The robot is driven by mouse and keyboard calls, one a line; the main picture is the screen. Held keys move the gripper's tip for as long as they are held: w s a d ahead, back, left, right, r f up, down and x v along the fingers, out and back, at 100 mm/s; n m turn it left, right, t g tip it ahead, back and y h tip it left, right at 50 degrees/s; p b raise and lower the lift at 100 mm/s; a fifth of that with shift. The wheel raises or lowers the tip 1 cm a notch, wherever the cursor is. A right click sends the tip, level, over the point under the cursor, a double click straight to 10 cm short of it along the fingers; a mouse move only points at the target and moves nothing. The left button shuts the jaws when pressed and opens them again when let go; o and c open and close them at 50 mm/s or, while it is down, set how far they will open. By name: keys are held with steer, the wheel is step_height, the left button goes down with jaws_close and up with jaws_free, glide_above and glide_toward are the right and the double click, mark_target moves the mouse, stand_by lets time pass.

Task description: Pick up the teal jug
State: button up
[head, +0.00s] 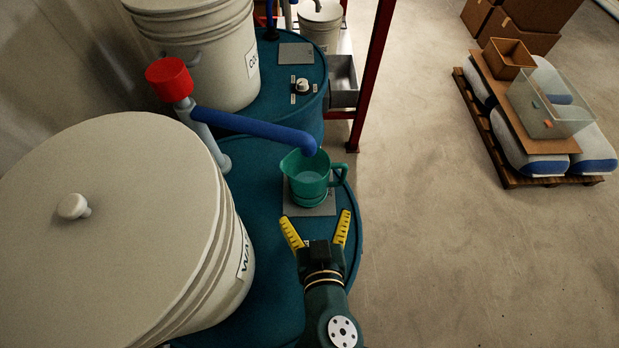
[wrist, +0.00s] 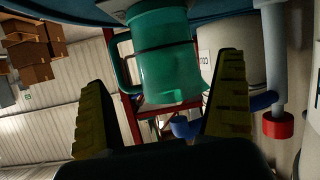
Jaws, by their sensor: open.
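The teal jug (head: 305,178) stands upright on a grey square plate (head: 325,208) on top of the blue drum, under the end of the blue spout. Its handle points right in the head view. My gripper (head: 317,226) is open, with its two yellow fingers pointing at the jug from the near side, a short gap away. In the wrist view the jug (wrist: 166,55) appears upside down, ahead of and between the open fingers (wrist: 168,105). No finger appears to touch it.
The blue spout (head: 260,130) with a red cap (head: 169,80) reaches over the jug. A large lidded white bucket (head: 110,230) stands close on the left. A red post (head: 374,75) rises behind. A loaded pallet (head: 535,180) is far right, with clear floor between.

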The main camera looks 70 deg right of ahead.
glide_toward(307, 171)
steer(key=x, duration=0.4)
steer(key=shift+d+f+p, duration=0.1)
steer(key=shift+d+p, duration=0.2)
steer(key=c, duration=1)
